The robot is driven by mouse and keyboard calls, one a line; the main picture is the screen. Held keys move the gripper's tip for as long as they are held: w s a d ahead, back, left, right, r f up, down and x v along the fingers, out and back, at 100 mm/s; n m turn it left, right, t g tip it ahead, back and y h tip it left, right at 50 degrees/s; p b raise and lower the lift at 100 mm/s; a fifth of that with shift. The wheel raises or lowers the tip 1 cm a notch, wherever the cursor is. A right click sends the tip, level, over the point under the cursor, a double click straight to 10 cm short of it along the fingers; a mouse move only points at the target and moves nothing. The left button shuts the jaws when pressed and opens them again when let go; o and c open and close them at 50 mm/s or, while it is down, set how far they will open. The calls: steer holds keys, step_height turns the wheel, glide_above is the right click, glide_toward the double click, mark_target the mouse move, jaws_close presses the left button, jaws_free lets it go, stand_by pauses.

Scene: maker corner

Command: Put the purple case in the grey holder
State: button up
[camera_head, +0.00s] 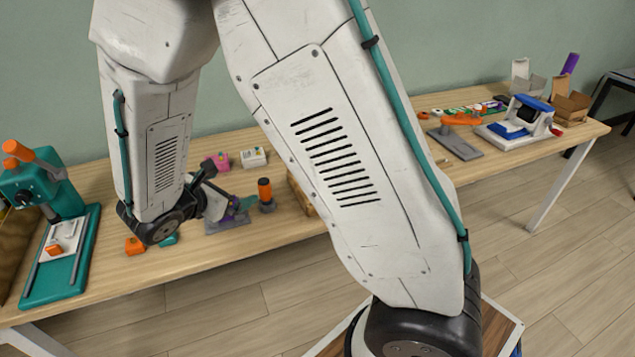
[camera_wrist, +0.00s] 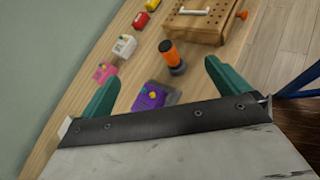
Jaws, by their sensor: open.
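In the head view the grey holder (camera_head: 228,224) lies on the table, and the purple case is mostly hidden by my gripper (camera_head: 241,207). In the wrist view the teal fingers of my gripper (camera_wrist: 163,70) are wide apart, one on each side of the case, with gaps between them and it.
An orange-handled tool (camera_head: 265,190) stands close right of the holder. A pink case (camera_head: 221,161) and a white case (camera_head: 253,157) are behind. A wooden block (camera_wrist: 195,22) stands beyond the tool. A teal press (camera_head: 60,230) is at left; a small orange block (camera_head: 135,246) lies between.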

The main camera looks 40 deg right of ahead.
steer(key=s+d+r+m+g+y, duration=0.2)
steer(key=s+d+r+m+g, duration=0.15)
steer(key=s+r+m, duration=0.3)
steer(key=s+d+r+m+g+y, duration=0.2)
steer(key=s+d+r+m+g, duration=0.1)
steer(key=s+d+r+m, duration=0.4)
steer(key=s+a+r+m+t+y, duration=0.1)
steer(key=s+a+m+y, duration=0.2)
steer(key=s, duration=0.4)
steer(key=s+a+r+m+t+y, duration=0.1)
steer(key=s+a+r+m+y, duration=0.1)
steer(key=s, duration=0.5)
steer(key=shift+a+m+y, duration=0.45)
steer(key=shift+m+y, duration=0.5)
steer(key=shift+y, duration=0.15)
